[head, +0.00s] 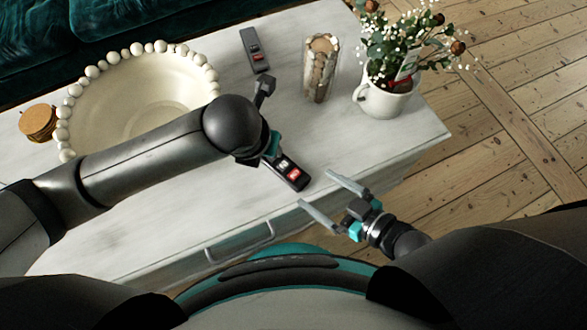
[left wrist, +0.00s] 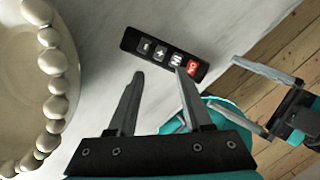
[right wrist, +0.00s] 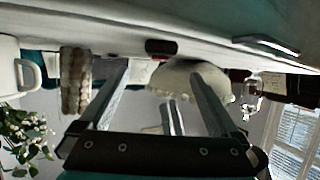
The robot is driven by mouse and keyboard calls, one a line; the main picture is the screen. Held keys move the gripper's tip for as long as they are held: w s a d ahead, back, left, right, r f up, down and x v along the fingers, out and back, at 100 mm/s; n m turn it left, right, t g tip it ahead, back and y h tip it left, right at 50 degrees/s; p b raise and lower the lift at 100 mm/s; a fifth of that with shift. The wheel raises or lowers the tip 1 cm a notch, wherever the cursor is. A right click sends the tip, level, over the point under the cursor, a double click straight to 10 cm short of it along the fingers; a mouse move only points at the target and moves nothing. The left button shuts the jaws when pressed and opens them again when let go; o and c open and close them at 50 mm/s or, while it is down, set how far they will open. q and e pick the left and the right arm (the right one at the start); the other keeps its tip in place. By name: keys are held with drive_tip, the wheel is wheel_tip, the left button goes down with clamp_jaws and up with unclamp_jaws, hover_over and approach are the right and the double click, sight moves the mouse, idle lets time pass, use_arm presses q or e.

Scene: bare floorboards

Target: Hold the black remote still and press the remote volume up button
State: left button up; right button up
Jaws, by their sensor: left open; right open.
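The black remote (head: 291,176) lies on the white table near its front edge, partly covered by my left arm in the head view. In the left wrist view the remote (left wrist: 152,51) shows a minus button, a plus button (left wrist: 160,54), a white-marked button and a red one. My left gripper (left wrist: 160,74) is open, its fingertips just short of the remote's long side in that view; the head view mostly hides it. My right gripper (head: 318,190) is open and empty, right of the remote's red end, at the table's front edge.
A second, dark grey remote (head: 255,50) lies farther back. A beaded bowl (head: 118,95) stands left, beside brown coasters (head: 38,121). A patterned glass (head: 320,68) and a white flower mug (head: 384,101) stand at the back right. A drawer handle (head: 240,243) juts from the front.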

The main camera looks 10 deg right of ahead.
sight(295, 175)
drive_tip(key=x, duration=0.9)
drive_tip(key=shift+w+a, duration=0.1)
clamp_jaws()
idle(0.7)
use_arm(q)
drive_tip(key=shift+c, duration=0.2)
clamp_jaws()
idle(0.3)
use_arm(e)
drive_tip(key=shift+f, duration=0.1)
idle(1.2)
